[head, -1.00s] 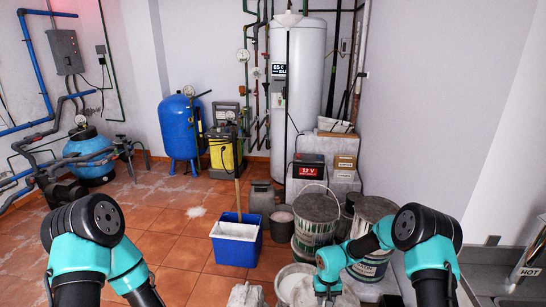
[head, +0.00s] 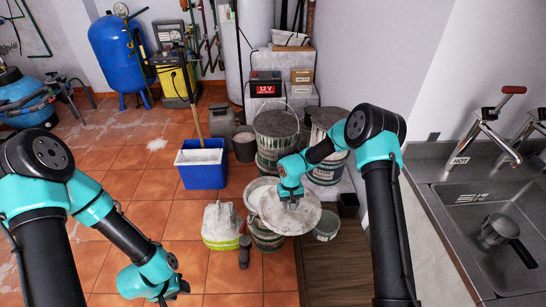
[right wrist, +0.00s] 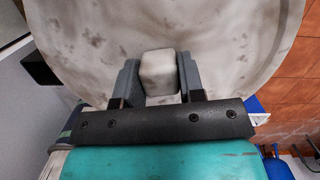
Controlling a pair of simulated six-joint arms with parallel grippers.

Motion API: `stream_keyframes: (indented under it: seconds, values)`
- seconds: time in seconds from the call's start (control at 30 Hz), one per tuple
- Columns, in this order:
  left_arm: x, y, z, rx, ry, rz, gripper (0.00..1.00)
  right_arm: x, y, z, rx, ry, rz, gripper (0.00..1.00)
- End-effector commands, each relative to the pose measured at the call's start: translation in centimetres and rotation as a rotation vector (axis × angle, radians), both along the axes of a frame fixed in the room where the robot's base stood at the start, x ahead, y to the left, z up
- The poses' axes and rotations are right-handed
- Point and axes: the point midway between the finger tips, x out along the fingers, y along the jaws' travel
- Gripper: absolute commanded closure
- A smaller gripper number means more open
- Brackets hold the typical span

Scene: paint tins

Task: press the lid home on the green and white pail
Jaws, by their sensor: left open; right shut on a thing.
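A green and white pail (head: 265,240) stands on the tiles in the middle of the head view. A pale round top (head: 257,190) shows above it, partly hidden by the lid. The lid (head: 302,220) is a round off-white disc with dark smudges. My right gripper (head: 291,205) is shut on its block-like knob (right wrist: 158,72), which sits between the fingers in the right wrist view. The lid overlaps the pail's right side in the picture; whether they touch I cannot tell. My left gripper (head: 172,293) is open and empty, low over the floor at the left.
A pale jug with a yellow-green band (head: 222,225) and a small dark cylinder (head: 244,250) stand beside the pail. Two large tins (head: 275,135) stand behind. A blue bucket (head: 203,168) is at the left, a small grey-green pot (head: 327,226) at the right. Floor at front left is clear.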

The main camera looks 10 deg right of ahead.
Motion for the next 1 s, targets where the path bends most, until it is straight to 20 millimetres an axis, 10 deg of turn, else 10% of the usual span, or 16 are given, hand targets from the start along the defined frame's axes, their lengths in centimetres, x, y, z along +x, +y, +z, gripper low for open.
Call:
stream_keyframes:
  seconds: [0.53, 1.0]
  values:
    - [0.0, 0.0, 0.0, 0.000, 0.000, 0.000, 0.57, -1.6, -2.7, 0.3, -0.001, 0.001, -0.137, 0.81]
    - [0.0, 0.0, 0.0, 0.000, 0.000, 0.000, 0.57, -13.3, -13.8, 2.7, 0.000, 0.002, -0.921, 0.81]
